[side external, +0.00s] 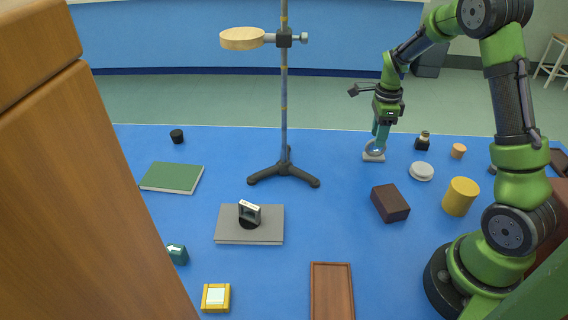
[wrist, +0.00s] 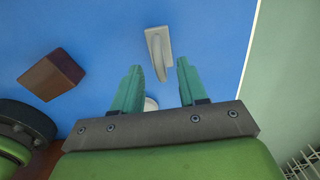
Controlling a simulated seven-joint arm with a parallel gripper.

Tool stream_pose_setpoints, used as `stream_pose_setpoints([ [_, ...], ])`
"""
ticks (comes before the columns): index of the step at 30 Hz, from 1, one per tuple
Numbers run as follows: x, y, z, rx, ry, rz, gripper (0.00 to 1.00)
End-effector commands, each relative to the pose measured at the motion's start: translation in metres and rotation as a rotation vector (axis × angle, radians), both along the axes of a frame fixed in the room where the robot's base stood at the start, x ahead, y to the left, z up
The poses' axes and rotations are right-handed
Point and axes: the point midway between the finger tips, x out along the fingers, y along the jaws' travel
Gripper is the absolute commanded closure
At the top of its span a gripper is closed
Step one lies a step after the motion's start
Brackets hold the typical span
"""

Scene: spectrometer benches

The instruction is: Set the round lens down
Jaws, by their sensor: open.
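The round lens (side external: 374,147) stands upright on a small pale base (side external: 373,157) at the back right of the blue table. In the wrist view the lens (wrist: 158,58) shows nearly edge-on as a thin pale curve, with its base (wrist: 153,35) behind it. My gripper (side external: 380,143) points down at the lens, and its teal fingers partly overlap it in the side view. In the wrist view my gripper (wrist: 159,68) is open, with the near end of the lens in line with the gap between the fingertips. I cannot tell whether either finger touches it.
A tall stand (side external: 285,110) with a wooden disc (side external: 242,39) rises left of my gripper.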

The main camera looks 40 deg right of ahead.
Motion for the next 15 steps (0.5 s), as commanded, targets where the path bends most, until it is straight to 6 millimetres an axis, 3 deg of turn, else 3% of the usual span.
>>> stream_pose_setpoints([
  [6,0.001,0.0,0.049,-0.001,-0.006,0.001,0.58],
  [15,0.0,0.003,0.081,0.003,-0.01,0.02,0.58],
])
